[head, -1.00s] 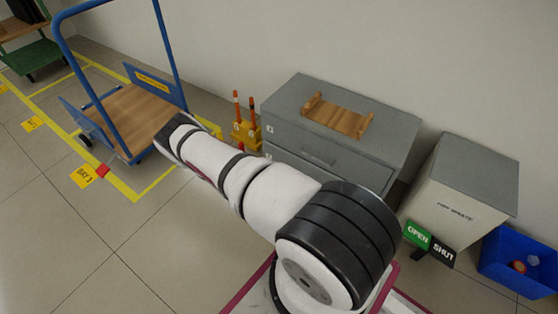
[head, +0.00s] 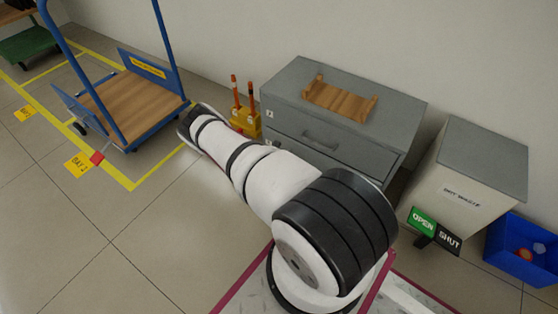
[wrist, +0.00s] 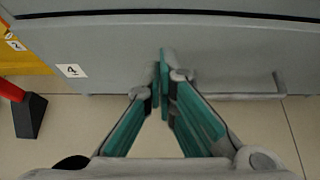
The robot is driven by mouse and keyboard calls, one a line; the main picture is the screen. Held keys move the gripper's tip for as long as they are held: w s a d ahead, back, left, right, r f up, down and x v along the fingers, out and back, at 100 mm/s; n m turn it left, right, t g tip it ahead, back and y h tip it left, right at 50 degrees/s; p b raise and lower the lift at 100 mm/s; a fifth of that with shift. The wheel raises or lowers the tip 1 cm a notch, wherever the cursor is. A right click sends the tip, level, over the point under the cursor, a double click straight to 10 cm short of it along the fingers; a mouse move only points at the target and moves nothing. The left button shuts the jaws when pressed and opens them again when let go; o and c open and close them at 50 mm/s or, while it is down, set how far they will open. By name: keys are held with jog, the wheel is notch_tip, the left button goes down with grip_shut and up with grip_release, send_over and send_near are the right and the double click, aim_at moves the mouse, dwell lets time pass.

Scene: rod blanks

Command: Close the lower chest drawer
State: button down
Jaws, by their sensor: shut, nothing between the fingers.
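The grey chest (head: 395,92) stands against the wall in the head view. A drawer front with a bar handle (head: 320,141) shows on it, but my arm covers much of the chest's lower front. In the wrist view a grey drawer front (wrist: 110,45) marked 4 fills the upper part, with a dark gap along its top edge. Its bar handle (wrist: 240,92) is at the lower right. My gripper (wrist: 163,78) is shut and empty, its fingertips over the drawer front, left of the handle's middle. I cannot tell whether they touch it, or how far the drawer stands out.
A wooden rack (head: 340,100) lies on the chest. A yellow holder with orange-tipped rods (head: 244,120) stands left of it. A pale bin (head: 450,185), an OPEN/SHUT sign (head: 435,230) and a blue box (head: 520,255) are to the right. A blue trolley (head: 135,100) is at left.

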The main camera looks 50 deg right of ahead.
aim_at(293, 144)
jog(key=shift+w+d+r+b, duration=0.1)
jog(key=shift+d+b, duration=0.25)
jog(key=shift+d, duration=1.05)
jog(key=shift+d, duration=1)
jog(key=shift+w+d, duration=0.15)
jog(key=shift+d, duration=0.05)
jog(key=shift+r, duration=0.1)
